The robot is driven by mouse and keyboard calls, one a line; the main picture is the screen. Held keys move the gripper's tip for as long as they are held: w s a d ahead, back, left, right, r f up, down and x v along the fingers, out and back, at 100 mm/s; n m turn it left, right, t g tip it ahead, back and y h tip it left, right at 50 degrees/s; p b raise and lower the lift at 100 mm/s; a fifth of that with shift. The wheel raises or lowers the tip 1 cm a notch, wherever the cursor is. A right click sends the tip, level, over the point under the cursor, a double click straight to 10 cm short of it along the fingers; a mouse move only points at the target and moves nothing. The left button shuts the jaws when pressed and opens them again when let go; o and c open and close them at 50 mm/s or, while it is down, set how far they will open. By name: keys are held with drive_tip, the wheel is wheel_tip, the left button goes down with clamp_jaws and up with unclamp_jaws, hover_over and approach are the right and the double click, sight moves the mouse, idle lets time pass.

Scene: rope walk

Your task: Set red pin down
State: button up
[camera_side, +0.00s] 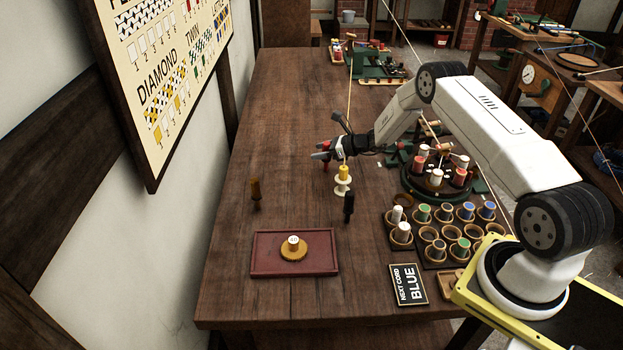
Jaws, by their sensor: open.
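A small red pin (326,166) shows at the fingertips of my gripper (321,154), over the middle of the wooden table. My gripper is open. The fingers hide part of the pin, and I cannot tell whether it touches them or stands on the table. Several more pins with red or white bodies stand on the round dark green-rimmed carousel (438,190) to the right.
A white stand with a yellow spool (343,173) is just right of my gripper, with a dark upright tool (348,207) below it. A red tray (264,266) and a brown peg (255,190) are nearer the left. Cups (466,211) fill the right side. The table's far left is clear.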

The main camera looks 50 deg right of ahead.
drive_tip(key=shift+r, duration=0.15)
drive_tip(key=v, duration=1.2)
drive_tip(key=shift+a, duration=0.1)
idle(0.3)
drive_tip(key=s+a+r+n+g, duration=0.35)
drive_tip(key=a+n, duration=0.25)
drive_tip(key=a, duration=0.3)
drive_tip(key=s+a+r+n+g, duration=0.2)
drive_tip(key=s+a+n+g, duration=0.25)
drive_tip(key=a+n, duration=0.3)
drive_tip(key=s+a+r+n+h, duration=0.2)
drive_tip(key=s+a+n+h, duration=0.1)
drive_tip(key=s+n, duration=0.3)
drive_tip(key=s+a+r+n+g+h, duration=0.1)
drive_tip(key=s+a+r+n+h, duration=0.2)
drive_tip(key=s+a+n, duration=0.3)
drive_tip(key=shift+s+r+n+g, duration=0.35)
drive_tip(key=shift+s+n, duration=0.4)
drive_tip(key=shift+n, duration=1.8)
drive_tip(key=shift+a, duration=0.1)
